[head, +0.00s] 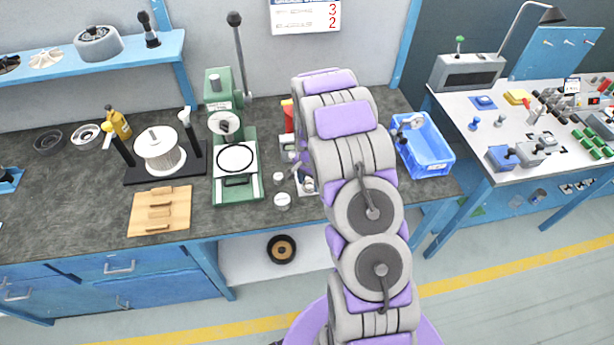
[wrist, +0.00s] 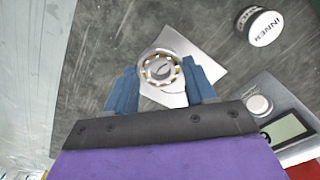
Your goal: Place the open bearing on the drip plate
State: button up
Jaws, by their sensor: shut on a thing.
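The open bearing (wrist: 160,69), a metal ring with its balls and a brass-coloured cage showing, is between the two blue fingers of my gripper (wrist: 162,78) in the wrist view. My gripper is shut on it. The drip plate (wrist: 205,64), a bright thin metal sheet, lies on the dark bench directly behind and below the bearing in this view. I cannot tell whether the bearing touches the plate or is just above it. In the head view my own arm hides the bearing and most of the gripper area.
A round white-topped tin marked INNER (wrist: 262,25) stands beyond the plate. A grey device with a display (wrist: 286,128) sits close at right. In the head view a green press (head: 237,170) stands left of my arm and a blue bin (head: 427,150) right.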

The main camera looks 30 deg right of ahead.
jog(key=w+d, duration=0.1)
jog(key=d, duration=0.1)
jog(key=w+d, duration=0.2)
jog(key=shift+b, duration=0.3)
jog(key=shift+w+a+f, duration=0.2)
jog(key=shift+a+f, duration=0.3)
jog(key=shift+a, duration=0.05)
jog(key=shift+w+a+f, duration=0.2)
jog(key=shift+a+f, duration=0.3)
jog(key=shift+c, duration=0.5)
jog(key=shift+r, duration=0.1)
jog(key=shift+c, duration=0.5)
jog(key=shift+s+d, duration=0.25)
jog(key=shift+d, duration=0.35)
jog(key=o, duration=1.2)
jog(key=shift+a, duration=0.3)
